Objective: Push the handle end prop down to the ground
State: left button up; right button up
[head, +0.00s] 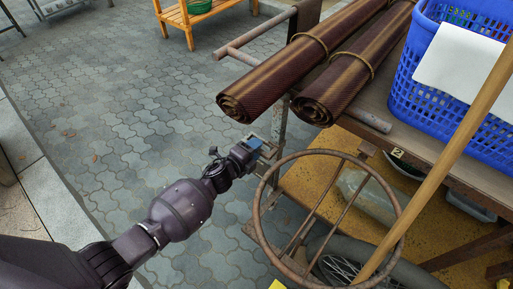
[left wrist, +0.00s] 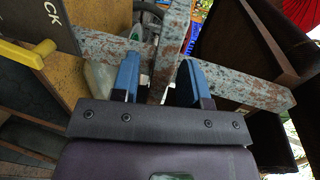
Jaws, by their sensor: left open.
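A weathered metal post (head: 281,122), which looks like the handle end prop, stands below the cart's handle frame, left of the rusty ring. Its lower part is hidden behind my gripper and the ring. My left gripper (head: 263,146) is at this post, with its jaws open. In the left wrist view, its two blue fingers (left wrist: 159,78) stand apart, one on each side of a narrow rusty upright bar (left wrist: 166,58). A flaking horizontal bar (left wrist: 245,88) crosses just beyond the fingers. I cannot tell whether the fingers touch the metal. My right gripper is not in view.
The cart bed (head: 401,138) carries rolled brown mats (head: 352,70) and a blue basket (head: 408,77). A rusty spoked ring (head: 322,152) and a slanting wooden pole (head: 449,150) stand close on the right. Paving (head: 110,100) is open to the left. A wooden bench (head: 180,15) stands behind.

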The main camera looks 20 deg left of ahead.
pick_arm(q)
jog(key=shift+w+d, duration=0.15)
jog(key=shift+w, duration=0.2)
grip_shut()
jog(key=shift+f, duration=0.25)
notch_tip(320, 180, down, 6)
jog(key=b, duration=0.4)
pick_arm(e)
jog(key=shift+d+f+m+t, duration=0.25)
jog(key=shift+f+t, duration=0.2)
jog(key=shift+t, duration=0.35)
pick_arm(q)
jog(key=shift+r, duration=0.1)
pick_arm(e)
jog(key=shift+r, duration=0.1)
